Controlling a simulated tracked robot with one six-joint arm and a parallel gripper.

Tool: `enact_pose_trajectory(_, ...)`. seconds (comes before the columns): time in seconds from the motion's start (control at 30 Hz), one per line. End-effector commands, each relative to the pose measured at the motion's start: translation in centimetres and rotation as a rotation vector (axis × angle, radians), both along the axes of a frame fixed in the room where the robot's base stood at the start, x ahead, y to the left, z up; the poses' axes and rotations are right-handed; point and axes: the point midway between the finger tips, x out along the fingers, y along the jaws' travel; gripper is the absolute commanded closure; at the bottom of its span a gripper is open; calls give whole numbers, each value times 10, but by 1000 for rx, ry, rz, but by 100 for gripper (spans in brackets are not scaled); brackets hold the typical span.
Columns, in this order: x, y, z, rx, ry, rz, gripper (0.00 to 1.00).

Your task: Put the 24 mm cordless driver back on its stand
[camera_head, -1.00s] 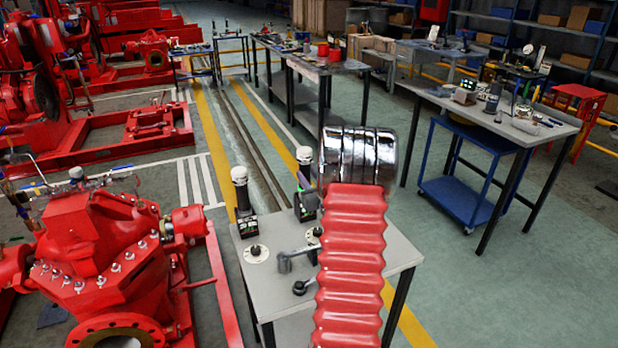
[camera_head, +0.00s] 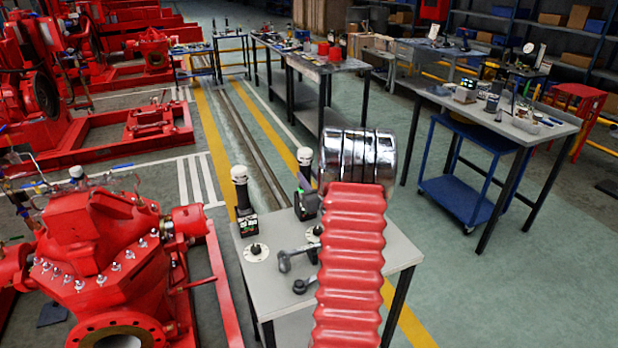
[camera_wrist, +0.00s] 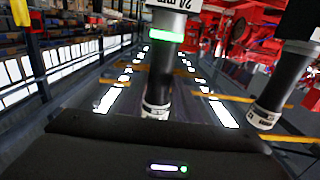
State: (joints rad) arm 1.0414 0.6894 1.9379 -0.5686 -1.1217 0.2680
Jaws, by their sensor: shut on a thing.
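The 24 mm driver (camera_wrist: 160,60), dark with a pale label band reading "24 MM" and a green lit ring, is in the middle of the wrist view, which appears upside down. My gripper (camera_wrist: 160,125) is shut on it; the dark body at the bottom hides the fingertips. In the head view the driver's white-capped top (camera_head: 304,157) shows beside my red ribbed arm, above the small grey table (camera_head: 370,255). A similar driver (camera_head: 240,190) stands upright to its left on a black base (camera_head: 246,222). The held driver's stand is not clearly visible behind my arm.
A red pump (camera_head: 100,255) stands close at left. A blue trolley (camera_head: 462,190) and benches are at right, with open floor between.

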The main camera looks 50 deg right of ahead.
Motion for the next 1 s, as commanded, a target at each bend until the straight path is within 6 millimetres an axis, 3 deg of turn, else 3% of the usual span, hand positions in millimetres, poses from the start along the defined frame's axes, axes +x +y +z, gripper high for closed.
enact_pose_trajectory(0.87,0,0,-9,-3,-4,0,100)
enact_pose_trajectory(0.9,0,0,-10,-3,-4,0,69)
enact_pose_trajectory(1.0,0,0,-10,-3,-3,0,62)
